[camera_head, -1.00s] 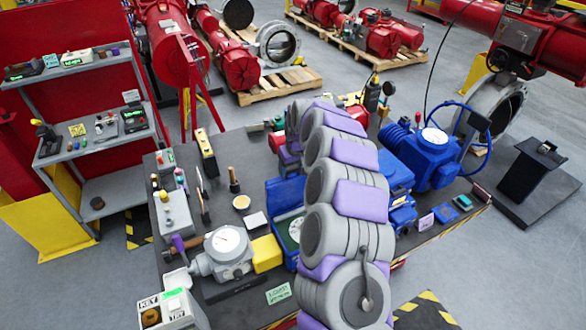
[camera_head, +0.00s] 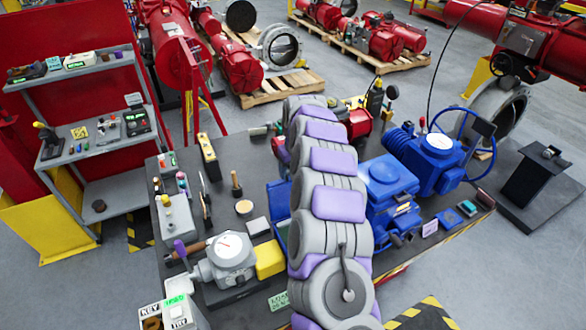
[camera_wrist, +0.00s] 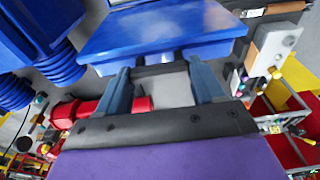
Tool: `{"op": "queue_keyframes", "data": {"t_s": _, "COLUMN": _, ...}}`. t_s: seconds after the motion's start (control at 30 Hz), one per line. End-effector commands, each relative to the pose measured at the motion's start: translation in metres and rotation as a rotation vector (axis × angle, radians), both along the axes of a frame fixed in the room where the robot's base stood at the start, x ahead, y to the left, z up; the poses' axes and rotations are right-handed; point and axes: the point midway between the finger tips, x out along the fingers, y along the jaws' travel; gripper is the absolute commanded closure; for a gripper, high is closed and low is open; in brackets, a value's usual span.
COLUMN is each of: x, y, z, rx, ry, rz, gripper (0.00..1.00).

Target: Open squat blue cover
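The squat blue cover (camera_head: 386,172) tops a blue housing on the workbench, just right of my arm in the head view. In the wrist view a flat blue slab (camera_wrist: 160,32), which looks like this cover, fills the top middle. My gripper (camera_wrist: 160,72) has its two fingers spread apart, with their tips at the slab's near edge. A dark bar shows between the fingers; I cannot tell what it belongs to or whether the fingers touch the slab. My gripper is hidden behind my arm in the head view.
A blue ribbed motor with a handwheel (camera_head: 438,160) stands right of the cover. A red valve body (camera_head: 358,122) lies behind. A grey gauge unit (camera_head: 228,258) and a yellow block (camera_head: 269,259) are left of my arm. The workbench (camera_head: 180,225) holds several small tools.

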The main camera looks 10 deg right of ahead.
Motion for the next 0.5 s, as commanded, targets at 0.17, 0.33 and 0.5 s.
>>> {"op": "queue_keyframes", "data": {"t_s": 0.17, "x": -0.0013, "y": 0.0002, "z": -0.0023, "rx": 0.0, "ry": 0.005, "rz": 0.0, "gripper": 0.17}}
{"op": "queue_keyframes", "data": {"t_s": 0.33, "x": -0.0013, "y": 0.0, "z": -0.001, "rx": 0.0, "ry": 0.003, "rz": 0.0, "gripper": 0.06}}
{"op": "queue_keyframes", "data": {"t_s": 0.5, "x": -0.0015, "y": -0.0005, "z": 0.0002, "rx": 0.001, "ry": 0.001, "rz": 0.0, "gripper": 0.06}}
